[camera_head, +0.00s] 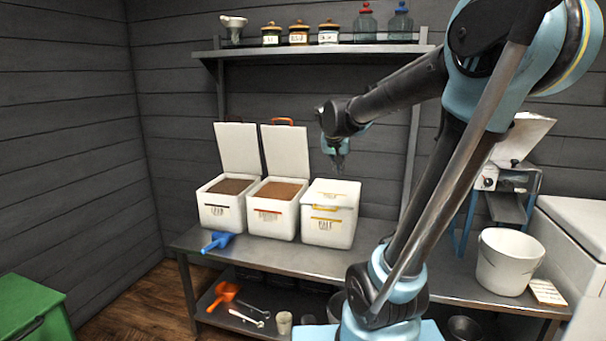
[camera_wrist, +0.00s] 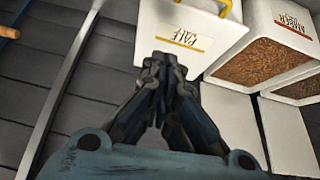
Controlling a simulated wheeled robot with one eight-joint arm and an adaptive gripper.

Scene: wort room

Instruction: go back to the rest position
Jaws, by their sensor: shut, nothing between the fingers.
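My gripper (camera_head: 339,163) is shut and empty. It hangs pointing down above the right-hand white bin (camera_head: 329,232), whose lid is closed. In the wrist view my gripper's fingers (camera_wrist: 164,62) meet in front of the pale-malt bin (camera_wrist: 196,28), labelled PALE, with a yellow handle. The fingers look apart from the bin in the head view. My arm reaches in from the right of the head view, over the steel table (camera_head: 275,257).
Two open bins of brown grain, the left bin (camera_head: 222,212) and the middle bin (camera_head: 273,222), have raised lids. A blue scoop (camera_head: 218,242) lies in front. A wall shelf (camera_head: 320,49) with jars is above. A white bucket (camera_head: 509,262) stands right.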

